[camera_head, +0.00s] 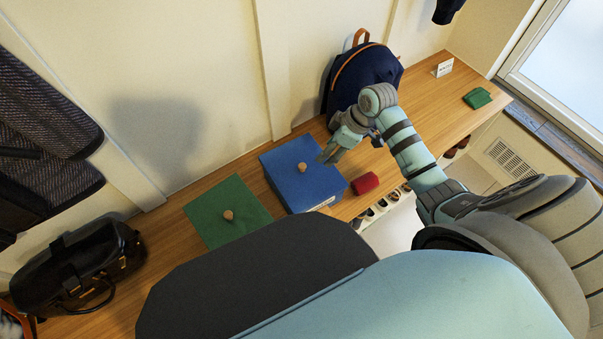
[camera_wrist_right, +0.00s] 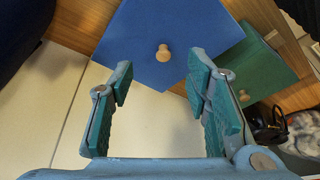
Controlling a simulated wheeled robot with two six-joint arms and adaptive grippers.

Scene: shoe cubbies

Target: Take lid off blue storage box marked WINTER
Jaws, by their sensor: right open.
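The blue storage box (camera_head: 318,197) stands on the wooden bench with its blue lid (camera_head: 284,167) on top. A round wooden knob (camera_head: 303,167) sits in the middle of the lid. A pale label is on the box's front, too small to read. My right gripper (camera_head: 327,155) is near the lid's right side, apart from the knob. In the right wrist view, its fingers (camera_wrist_right: 159,78) are open and empty, with the lid (camera_wrist_right: 195,25) and knob (camera_wrist_right: 163,53) beyond the fingertips. My left gripper is not in view.
A green box (camera_head: 205,209) with a similar knob stands left of the blue one. A red item (camera_head: 365,183) lies to its right. A navy backpack (camera_head: 368,68) stands behind my right wrist. A black bag (camera_head: 80,265) is at far left; a green item (camera_head: 478,98) is at far right.

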